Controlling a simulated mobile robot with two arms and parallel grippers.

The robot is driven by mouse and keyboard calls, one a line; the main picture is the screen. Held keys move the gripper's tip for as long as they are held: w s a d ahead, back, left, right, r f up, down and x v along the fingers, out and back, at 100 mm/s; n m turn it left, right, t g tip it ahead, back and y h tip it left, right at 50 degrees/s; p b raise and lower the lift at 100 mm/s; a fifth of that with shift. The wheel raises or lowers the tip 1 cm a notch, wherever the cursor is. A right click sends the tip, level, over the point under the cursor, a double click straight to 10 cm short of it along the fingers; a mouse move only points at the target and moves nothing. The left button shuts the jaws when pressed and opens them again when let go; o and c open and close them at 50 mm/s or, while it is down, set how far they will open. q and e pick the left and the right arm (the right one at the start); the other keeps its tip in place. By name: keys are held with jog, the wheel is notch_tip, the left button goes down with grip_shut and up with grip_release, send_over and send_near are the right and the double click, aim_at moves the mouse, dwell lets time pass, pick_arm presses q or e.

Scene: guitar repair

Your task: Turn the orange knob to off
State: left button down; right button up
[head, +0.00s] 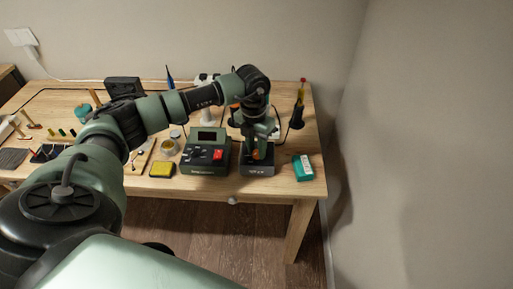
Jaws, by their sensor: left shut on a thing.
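The orange knob (256,154) is on the front of a small dark box (258,170) near the front right of the wooden workbench. My left arm reaches over the bench from the left and bends down at the wrist. My left gripper (257,150) points down over the box and is shut on the orange knob. The fingers hide most of the knob, so its setting cannot be read. My right gripper is not in view.
A green device (206,152) with a screen and red switch stands just left of the box. A teal box (302,168) lies to the right. A yellow sponge (162,169) lies at the front edge. A wall (420,140) rises beyond the bench's right side.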

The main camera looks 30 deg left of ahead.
aim_at(255, 151)
pick_arm(q)
jog(key=shift+r, duration=0.1)
jog(key=c, duration=1.1)
grip_release()
jog(key=shift+c, duration=0.2)
jog(key=r, duration=0.5)
jog(key=r+b, duration=0.1)
jog(key=r, duration=0.1)
jog(key=shift+a+r, duration=0.25)
jog(key=shift+r, duration=0.1)
